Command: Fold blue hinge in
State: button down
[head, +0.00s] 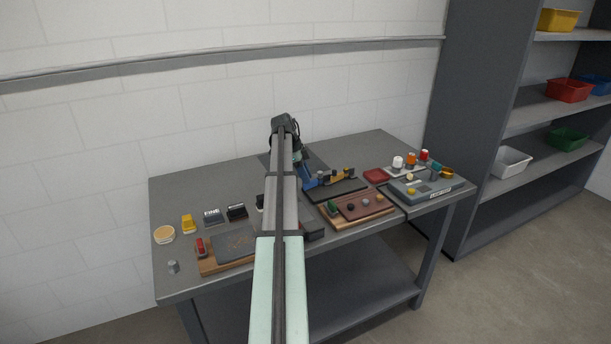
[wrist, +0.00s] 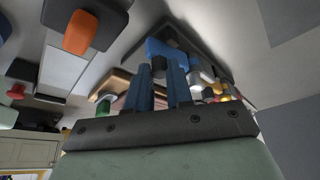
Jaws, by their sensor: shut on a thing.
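The blue hinge (head: 312,183) stands on a dark base plate (head: 345,193) near the middle of the table, partly hidden by my arm. In the wrist view, the blue hinge (wrist: 158,48) shows at the tips of my gripper (wrist: 163,66). The two dark blue fingers are shut on it, with a narrow gap between them. The exact contact is hidden, and the fingers are hard to make out in the head view. Yellow and brown pieces (head: 345,175) stand on the same plate, right of the blue hinge.
A wooden board with small knobs (head: 358,208) lies in front of the plate. A grey box with coloured parts (head: 425,188) is at the right. A dark pad on a board (head: 235,245) and several small blocks are at the left. The back left of the table is clear.

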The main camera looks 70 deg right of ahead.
jog(key=c, duration=1)
grip_release()
jog(key=v, duration=1.4)
jog(key=shift+f, duration=0.1)
jog(key=shift+w, duration=0.1)
